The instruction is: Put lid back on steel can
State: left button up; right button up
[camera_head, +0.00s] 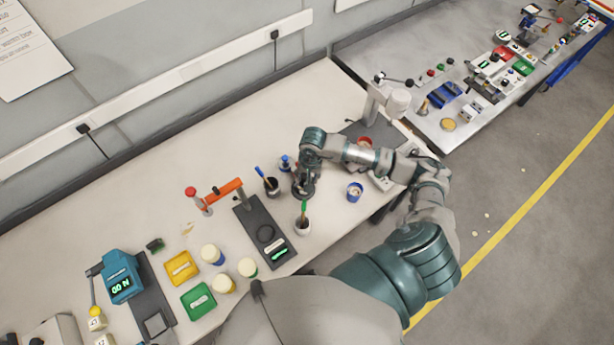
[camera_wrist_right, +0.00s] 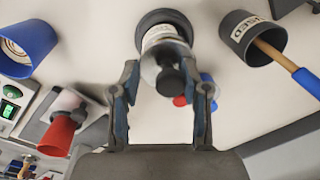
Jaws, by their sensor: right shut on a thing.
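My right gripper (camera_head: 304,183) reaches down over the near table among the small cups. In the right wrist view my right gripper (camera_wrist_right: 165,95) has its fingers on both sides of a lid with a black knob (camera_wrist_right: 171,80), and it is shut on that lid. The steel can (camera_wrist_right: 162,35), with a white label and a dark ring around it, is directly beyond the lid. I cannot tell whether the lid touches the can's rim. In the head view the gripper mostly hides the can and lid. My left gripper is not in view.
A dark cup (camera_wrist_right: 248,38) with a blue-handled brush stands close to the can. A small cup (camera_head: 303,226) with a green-handled tool stands in front. A grey stand with a red funnel (camera_wrist_right: 58,136) is nearby. The table's back is clear.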

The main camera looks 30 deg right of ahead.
jog(key=shift+b, duration=0.3)
dwell(0.7)
dwell(0.3)
jog(key=shift+f+b, duration=0.1)
jog(key=shift+b, duration=0.25)
grip_shut()
jog(key=shift+w+a+r+b, duration=0.15)
jog(key=shift+a+r+b, duration=0.05)
jog(key=shift+a+b, duration=0.1)
dwell(0.3)
dwell(0.4)
jog(key=o, duration=1.4)
grip_release()
jog(key=shift+r, duration=0.1)
